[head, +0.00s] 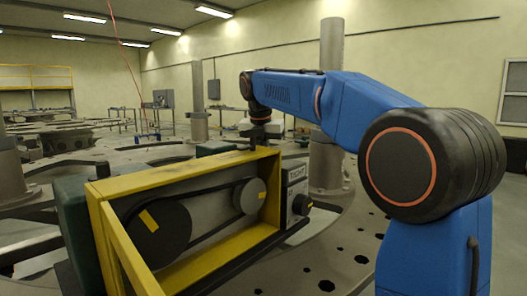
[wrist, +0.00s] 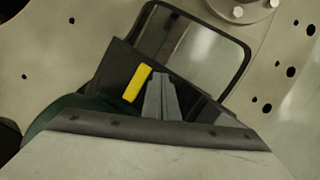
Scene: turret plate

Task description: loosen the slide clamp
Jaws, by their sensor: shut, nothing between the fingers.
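My gripper (head: 259,133) points down behind the yellow frame in the head view. In the wrist view its grey fingers (wrist: 157,80) are together, with nothing between them. Their tips are beside a yellow bar (wrist: 137,83) on a dark part; I cannot tell whether they touch it. I cannot surely tell which part is the slide clamp. A grey box (head: 297,180) with a label that seems to read "TIGHT" stands at the right end of the yellow frame (head: 190,160), with a black knob (head: 302,204) on its face.
The frame holds a large pulley (head: 158,232) and a small pulley (head: 250,196) joined by a black belt. A dark green housing (head: 75,215) is at its left. A grey column (head: 327,165) stands behind. The round plate (head: 345,235) has holes and is clear at front right.

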